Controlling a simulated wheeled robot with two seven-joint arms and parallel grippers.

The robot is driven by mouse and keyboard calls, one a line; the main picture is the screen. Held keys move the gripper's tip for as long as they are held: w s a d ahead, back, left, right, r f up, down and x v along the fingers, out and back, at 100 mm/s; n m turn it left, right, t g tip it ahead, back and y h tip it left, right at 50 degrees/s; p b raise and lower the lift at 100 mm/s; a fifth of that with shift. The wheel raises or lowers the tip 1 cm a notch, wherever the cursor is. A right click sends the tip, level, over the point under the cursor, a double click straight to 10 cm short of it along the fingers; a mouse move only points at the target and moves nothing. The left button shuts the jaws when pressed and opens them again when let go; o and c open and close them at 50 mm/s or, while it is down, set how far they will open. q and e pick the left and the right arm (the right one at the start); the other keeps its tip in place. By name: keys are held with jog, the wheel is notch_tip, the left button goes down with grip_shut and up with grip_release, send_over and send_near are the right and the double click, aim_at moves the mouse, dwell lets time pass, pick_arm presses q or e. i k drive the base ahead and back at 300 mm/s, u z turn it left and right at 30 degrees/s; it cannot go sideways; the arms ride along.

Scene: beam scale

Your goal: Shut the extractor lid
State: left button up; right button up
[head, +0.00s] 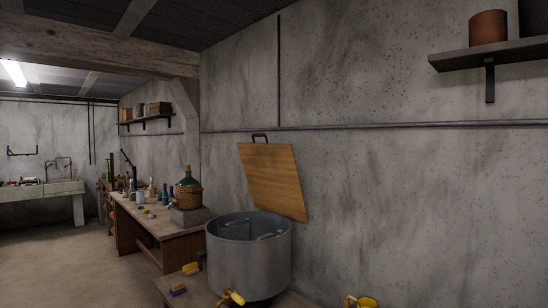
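The extractor (225,265) is a round grey metal drum at the lower middle, its top open and some metal parts showing inside. Its lid (272,180) is a flat wooden board standing raised behind the drum, tilted near the wall. A dark handle (260,137) is on the lid's upper edge. The lid's lower edge is partly hidden behind the drum's rim.
A yellow fitting (233,297) is at the drum's lower front. A yellow object (360,302) is cut off at the bottom edge. A bench (184,241) with bottles and a wicker-covered demijohn (188,194) stands to the left. A wall shelf (490,54) is at upper right.

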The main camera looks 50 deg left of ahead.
aim_at(271, 170)
jog(key=u, duration=1.6)
